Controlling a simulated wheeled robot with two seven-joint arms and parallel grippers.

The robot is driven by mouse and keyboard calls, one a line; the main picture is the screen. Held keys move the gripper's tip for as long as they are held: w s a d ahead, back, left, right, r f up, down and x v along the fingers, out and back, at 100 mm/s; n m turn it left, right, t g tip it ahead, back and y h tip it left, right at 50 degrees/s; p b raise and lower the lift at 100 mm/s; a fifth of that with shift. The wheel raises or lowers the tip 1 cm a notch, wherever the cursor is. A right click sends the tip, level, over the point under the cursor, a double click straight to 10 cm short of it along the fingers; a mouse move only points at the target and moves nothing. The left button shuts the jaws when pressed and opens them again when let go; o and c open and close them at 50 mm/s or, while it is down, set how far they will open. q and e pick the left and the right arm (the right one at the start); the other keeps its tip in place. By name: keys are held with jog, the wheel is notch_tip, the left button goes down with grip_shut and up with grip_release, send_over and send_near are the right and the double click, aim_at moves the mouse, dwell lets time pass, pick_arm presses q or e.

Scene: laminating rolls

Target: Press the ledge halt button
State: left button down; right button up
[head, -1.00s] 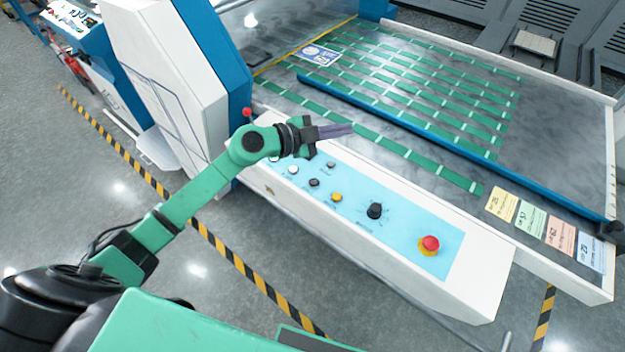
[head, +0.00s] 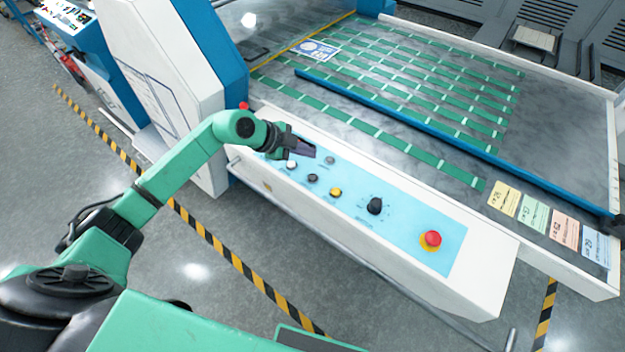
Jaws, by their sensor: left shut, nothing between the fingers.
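A red mushroom button on a yellow base (head: 432,239) sits at the right end of the light blue control panel on the white ledge. A second, smaller red button (head: 243,105) shows at the left by the blue machine edge, just behind my left wrist. My left gripper (head: 308,151) is shut and empty, over the far left end of the panel and pointing right. It is well apart from the red mushroom button. My arm and gripper hide part of the panel's left end. My right gripper is not in view.
The panel also carries a black knob (head: 375,206), a yellow button (head: 335,192) and several small dark and white buttons. Behind the ledge lies a grey bed with green strips and a blue bar (head: 400,113). Coloured cards lie at the right. Space above the panel's right half is clear.

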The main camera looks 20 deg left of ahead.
pick_arm(q)
jog(key=b, duration=0.4)
send_over(309, 177)
notch_tip(309, 177, down, 4)
jog(key=shift+s+a+f, duration=0.1)
jog(key=shift+f, duration=0.15)
notch_tip(309, 177, down, 2)
jog(key=shift+f+b, duration=0.1)
jog(key=shift+b, duration=0.35)
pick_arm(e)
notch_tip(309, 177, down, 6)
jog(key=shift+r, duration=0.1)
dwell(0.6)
pick_arm(q)
jog(key=shift+f, duration=0.85)
dwell(0.4)
jog(key=shift+r, duration=0.1)
jog(key=shift+r+p, duration=0.75)
jog(key=shift+p, duration=0.35)
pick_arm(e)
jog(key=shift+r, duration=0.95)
